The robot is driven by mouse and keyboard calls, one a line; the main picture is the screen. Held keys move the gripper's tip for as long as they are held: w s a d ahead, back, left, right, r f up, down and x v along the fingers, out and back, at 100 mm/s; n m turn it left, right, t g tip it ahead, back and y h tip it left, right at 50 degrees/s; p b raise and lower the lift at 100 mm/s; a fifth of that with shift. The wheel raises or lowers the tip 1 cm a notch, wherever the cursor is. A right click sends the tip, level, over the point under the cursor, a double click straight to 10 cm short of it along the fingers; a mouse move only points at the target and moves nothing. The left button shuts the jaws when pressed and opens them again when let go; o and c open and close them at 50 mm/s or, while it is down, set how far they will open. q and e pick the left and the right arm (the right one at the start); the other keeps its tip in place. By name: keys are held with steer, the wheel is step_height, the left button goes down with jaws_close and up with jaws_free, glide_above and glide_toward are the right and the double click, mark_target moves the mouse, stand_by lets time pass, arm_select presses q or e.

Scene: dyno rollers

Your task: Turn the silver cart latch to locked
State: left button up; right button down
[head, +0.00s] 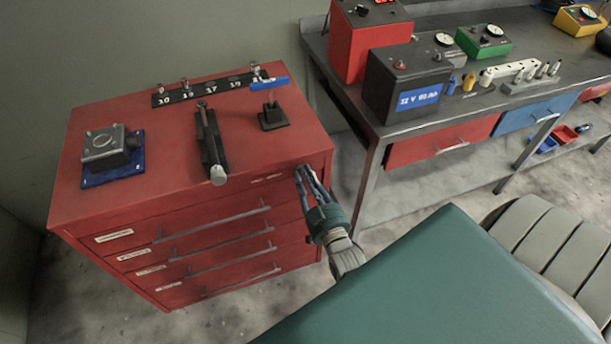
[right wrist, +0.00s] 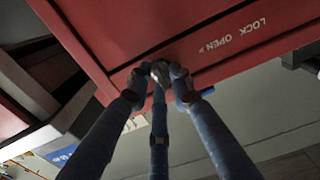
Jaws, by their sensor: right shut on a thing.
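The red tool cart (head: 110,215) stands at the left in the head view. My right gripper (head: 304,174) is at the top right corner of its drawer front. In the right wrist view, the fingers of my right gripper (right wrist: 157,78) are closed together around the small silver latch (right wrist: 152,67). Only a bit of the latch shows between the fingertips, so its angle is hard to tell. Beside it, the cart's red front bears a white label reading LOCK and OPEN (right wrist: 233,35). My left gripper is not in view.
On the cart top are a grey box on a blue base (head: 105,150), a black bar tool (head: 210,145), a numbered socket rail (head: 195,92) and a small black stand (head: 273,115). A grey workbench (head: 345,95) with a battery (head: 405,85) stands close at the right.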

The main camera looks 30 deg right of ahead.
steer(key=c, duration=1.7)
jaws_free()
steer(key=shift+s+d+f, duration=0.2)
steer(key=shift+d+f, duration=0.05)
steer(key=shift+f, duration=0.1)
steer(key=shift+c, duration=0.2)
steer(key=v, duration=1.2)
steer(key=shift+r, duration=0.2)
steer(key=shift+f, duration=0.1)
steer(key=s+a+f+n+g+y, duration=0.1)
steer(key=s+a+f+g, duration=0.25)
steer(key=f, duration=0.65)
steer(key=s+a+f+n+g+y, duration=0.1)
steer(key=s+a+f+g+y, duration=0.2)
steer(key=f, duration=0.8)
steer(key=s+a+f+n+g, duration=0.15)
steer(key=s+a+f, duration=0.25)
steer(key=f, duration=0.6)
steer(key=s+d+f+g, duration=0.1)
steer(key=s+f+g, duration=0.3)
steer(key=s, duration=0.6)
steer(key=s+d+f+n+g+b, duration=0.1)
steer(key=s+f+g, duration=0.3)
steer(key=s+f, duration=0.5)
steer(key=shift+s+d+f+g, duration=0.3)
steer(key=shift+s+d, duration=0.45)
steer(key=shift+s, duration=0.5)
